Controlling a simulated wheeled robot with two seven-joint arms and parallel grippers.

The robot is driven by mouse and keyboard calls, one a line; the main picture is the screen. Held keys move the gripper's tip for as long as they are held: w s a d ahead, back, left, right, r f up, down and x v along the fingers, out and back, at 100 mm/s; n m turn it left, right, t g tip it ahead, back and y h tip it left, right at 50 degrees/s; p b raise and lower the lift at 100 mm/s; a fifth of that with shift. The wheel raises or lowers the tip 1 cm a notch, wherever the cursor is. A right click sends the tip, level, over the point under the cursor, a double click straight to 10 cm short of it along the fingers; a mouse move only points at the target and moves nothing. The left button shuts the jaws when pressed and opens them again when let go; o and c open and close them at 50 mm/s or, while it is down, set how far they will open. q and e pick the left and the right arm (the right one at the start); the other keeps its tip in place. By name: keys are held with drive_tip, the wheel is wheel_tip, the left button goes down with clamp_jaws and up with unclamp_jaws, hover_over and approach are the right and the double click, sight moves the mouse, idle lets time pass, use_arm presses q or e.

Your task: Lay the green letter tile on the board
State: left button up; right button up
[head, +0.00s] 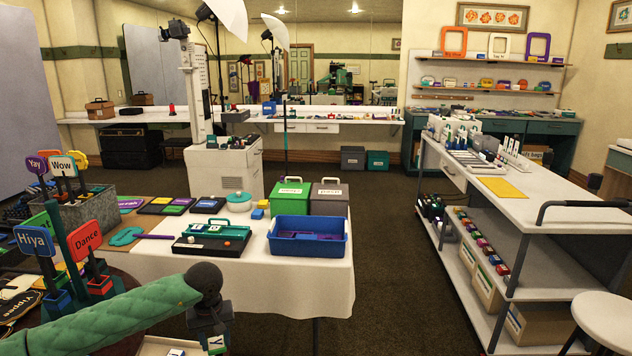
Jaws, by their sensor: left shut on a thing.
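My left gripper (213,332) is at the bottom of the head view, at the end of my green padded arm. It is shut on a small tile (216,345) with green and white faces and a dark letter, which I take as the green letter tile. Its fingertips are partly cut off by the lower edge. Just left of and below it, the pale edge of a flat board or tray (152,346) shows, mostly out of frame. Another small tile (177,352) shows there. I cannot tell the gap between held tile and board. My right gripper is not in view.
A white-clothed table (285,278) ahead bears a blue bin (318,247), a green box (289,196), a grey box (329,198) and a black-and-teal tray (207,245). Signs on sticks, including a red one (85,241), stand at left. Open carpet lies right of the table.

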sight(223, 351)
use_arm(q)
drive_tip(key=s+d+r+m+p, duration=0.3)
drive_tip(key=s+d+m+p, duration=0.1)
drive_tip(key=s, duration=0.6)
drive_tip(key=shift+s+d+r, duration=0.2)
drive_tip(key=shift+s+d, duration=0.05)
drive_tip(key=shift+d, duration=0.45)
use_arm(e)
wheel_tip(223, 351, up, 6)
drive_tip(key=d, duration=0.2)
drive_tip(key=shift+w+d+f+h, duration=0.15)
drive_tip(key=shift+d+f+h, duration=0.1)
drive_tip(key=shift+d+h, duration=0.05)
